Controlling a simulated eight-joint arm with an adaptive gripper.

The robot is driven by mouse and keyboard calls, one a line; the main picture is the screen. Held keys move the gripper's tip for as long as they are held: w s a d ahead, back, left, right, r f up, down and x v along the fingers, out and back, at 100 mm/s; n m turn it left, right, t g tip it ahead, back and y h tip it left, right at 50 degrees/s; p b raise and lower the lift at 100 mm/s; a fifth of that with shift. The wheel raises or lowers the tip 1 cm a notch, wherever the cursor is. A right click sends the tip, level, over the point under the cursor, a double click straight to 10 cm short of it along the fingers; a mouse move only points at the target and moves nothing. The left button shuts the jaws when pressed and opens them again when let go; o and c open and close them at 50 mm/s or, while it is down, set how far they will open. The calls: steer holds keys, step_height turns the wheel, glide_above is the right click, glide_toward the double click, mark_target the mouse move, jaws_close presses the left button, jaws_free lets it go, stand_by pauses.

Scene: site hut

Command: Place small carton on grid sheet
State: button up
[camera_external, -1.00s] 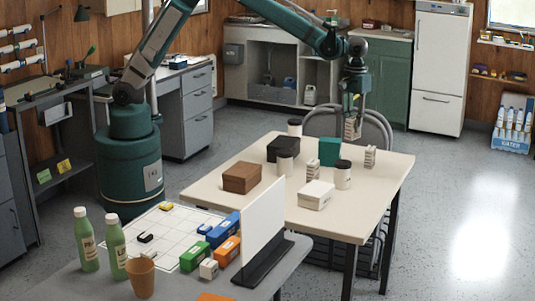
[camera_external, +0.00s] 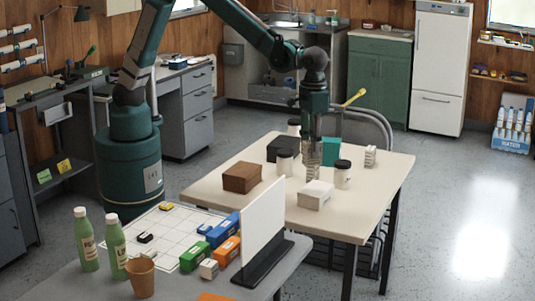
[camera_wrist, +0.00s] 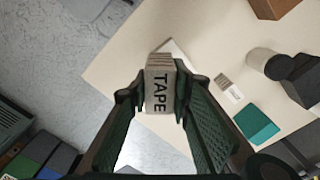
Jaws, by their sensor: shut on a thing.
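My gripper (camera_external: 309,158) is above the cream table in the external view, pointing down. In the wrist view its fingers (camera_wrist: 157,98) are shut on a small carton (camera_wrist: 159,90), a pale box marked "TAPE". The carton is hard to make out in the external view, among the fingers. The grid sheet (camera_external: 172,242) lies flat on the grey front table at the lower left, well apart from my gripper. A yellow block (camera_external: 166,206) and a black block (camera_external: 145,238) are on the sheet.
A white upright panel (camera_external: 263,227) on a black foot stands between sheet and cream table (camera_external: 390,185). Green, blue and orange boxes line the sheet's right side. Green bottles (camera_external: 87,240) and a tan cup (camera_external: 141,277) stand in front. A white box (camera_external: 316,195) is near my gripper.

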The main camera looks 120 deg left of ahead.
steer(key=s+d+m, duration=0.3)
steer(key=s+d, duration=0.5)
steer(key=d, duration=0.5)
steer(key=s+d+m, duration=0.2)
steer(key=s+d, duration=0.5)
steer(key=d, duration=0.6)
steer(key=s+d+f+m+b, duration=0.1)
steer(key=s+d+m, duration=0.1)
steer(key=s+d, duration=0.55)
steer(key=s+d+m, duration=0.2)
steer(key=s+d, duration=0.3)
steer(key=s, duration=0.5)
steer(key=f, duration=0.5)
steer(key=shift+w+a+f, duration=0.2)
steer(key=shift+a, duration=0.05)
steer(key=shift+f, duration=0.1)
steer(key=shift+f+b, duration=0.8)
steer(key=shift+f, duration=2.2)
steer(key=shift+f+b, duration=0.5)
steer(key=shift+f, duration=1.4)
